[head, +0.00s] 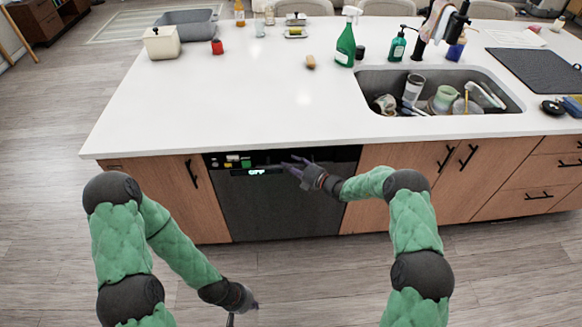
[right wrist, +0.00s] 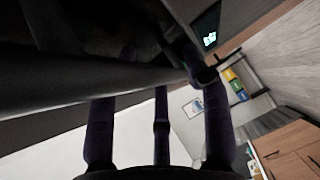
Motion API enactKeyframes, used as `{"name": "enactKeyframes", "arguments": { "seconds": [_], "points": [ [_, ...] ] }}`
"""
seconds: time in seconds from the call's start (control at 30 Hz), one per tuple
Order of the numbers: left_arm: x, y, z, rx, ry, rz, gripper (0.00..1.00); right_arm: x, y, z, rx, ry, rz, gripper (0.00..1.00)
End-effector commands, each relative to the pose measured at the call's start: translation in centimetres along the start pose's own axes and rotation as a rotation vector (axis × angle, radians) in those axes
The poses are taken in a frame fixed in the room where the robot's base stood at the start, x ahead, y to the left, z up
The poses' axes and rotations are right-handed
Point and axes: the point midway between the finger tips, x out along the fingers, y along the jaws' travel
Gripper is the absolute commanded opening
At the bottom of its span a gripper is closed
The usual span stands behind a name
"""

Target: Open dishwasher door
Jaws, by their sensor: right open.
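The dishwasher (head: 280,203) has a dark front set under the counter, and its door is shut and upright. A lit display (head: 257,171) is near its top edge; a lit display also shows in the right wrist view (right wrist: 210,40). My right gripper (head: 290,169) is open at the upper part of the door, right of the display. In the right wrist view its dark fingers (right wrist: 160,112) reach to a dark edge of the dishwasher; I cannot tell whether they touch it. My left gripper (head: 243,311) is low over the floor, away from the door, its fingers apart.
The white counter (head: 230,100) overhangs the dishwasher. Wooden cabinets (head: 165,205) flank it on both sides. Grey floor in front of the dishwasher is clear.

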Motion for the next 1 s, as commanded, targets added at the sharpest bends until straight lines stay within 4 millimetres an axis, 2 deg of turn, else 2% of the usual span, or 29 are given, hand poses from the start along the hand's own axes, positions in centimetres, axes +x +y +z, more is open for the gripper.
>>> {"name": "enactKeyframes", "arguments": {
  "seconds": [0.37, 0.4, 0.5, 0.57, 0.83, 1.0],
  "points": [
    [0.1, -0.1, 0.0, 0.0, 0.0, 0.0, 0.0, 0.6, 0.0, 0.0, 0.0, -0.001, -0.001, 0.49],
    [0.1, -0.1, 0.0, 0.0, 0.0, 0.0, 0.0, 0.6, 0.0, 0.0, 0.0, -0.001, -0.001, 0.43],
    [0.1, -0.1, 0.0, 0.0, 0.0, 0.0, 0.0, 0.6, 0.0, 0.0, 0.0, 0.0, -0.001, 0.15],
    [0.1, -0.1, 0.0, 0.0, 0.0, 0.0, 0.0, 0.6, 0.0, 0.0, 0.0, 0.0, -0.001, 0.0],
    [0.1, 0.0, 0.0, 0.0, 0.0, 0.0, 0.0, 0.4, -0.1, -0.2, -0.002, 0.0, 0.0, 0.0],
    [-0.3, 0.1, 0.0, 0.0, 0.0, 0.0, 0.0, -0.7, -0.6, -1.3, -0.014, 0.001, 0.013, 0.0]
  ]
}}
